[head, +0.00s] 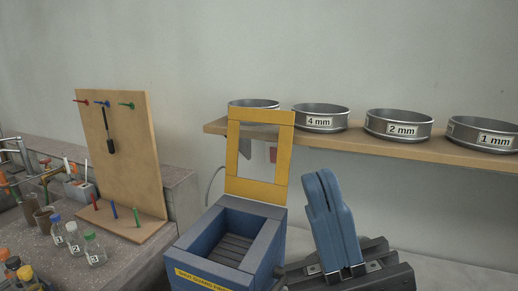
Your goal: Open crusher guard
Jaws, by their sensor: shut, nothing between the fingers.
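The crusher is a blue box (196,239) with an open top and a ribbed dark inside, in the lower middle of the head view. A yellow label, only partly readable, is on its front. Its guard, a yellow frame (259,190) with a see-through window, stands upright at the back edge of the box, so the box mouth is uncovered. My gripper (322,176) has blue fingers pointing up, pressed together with nothing between them. It is right of the crusher, apart from the guard in the picture. The crusher's lower part is out of view.
A wooden shelf (380,146) with several metal sieves (399,124) runs along the wall behind. A wooden pegboard (130,160) with coloured pegs stands on the left. Capped bottles (94,249) stand at the lower left. Bare wall separates pegboard and shelf.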

